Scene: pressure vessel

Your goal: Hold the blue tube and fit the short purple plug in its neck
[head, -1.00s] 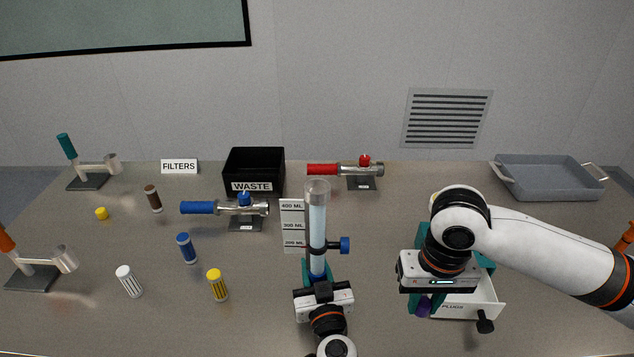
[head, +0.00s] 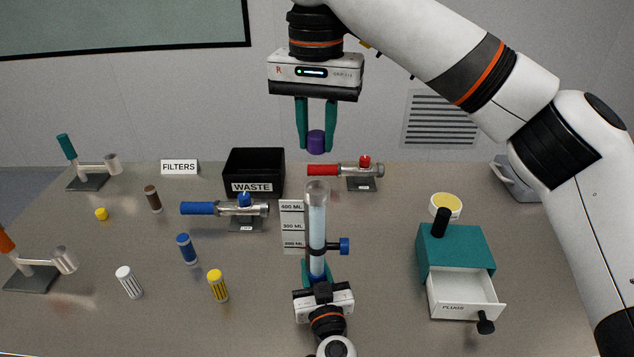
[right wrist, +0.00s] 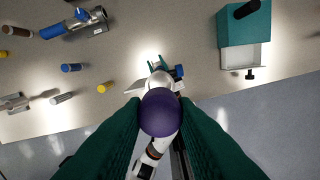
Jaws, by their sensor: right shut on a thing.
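The blue tube (head: 317,228) stands upright near the middle of the table, a clear column with pale blue liquid, a blue base and a blue side valve. My left gripper (head: 318,275) is at the tube's lower end, its jaws around it; the contact is partly hidden. My right gripper (head: 316,140) is shut on the short purple plug (head: 316,141) and holds it high, above the tube's open neck in the head view.
The teal drawer box (head: 455,250) stands open on the right. A volume scale card (head: 292,222) is just left of the tube. A black waste bin (head: 254,172), red-handled (head: 345,170) and blue-handled (head: 225,208) fittings stand behind.

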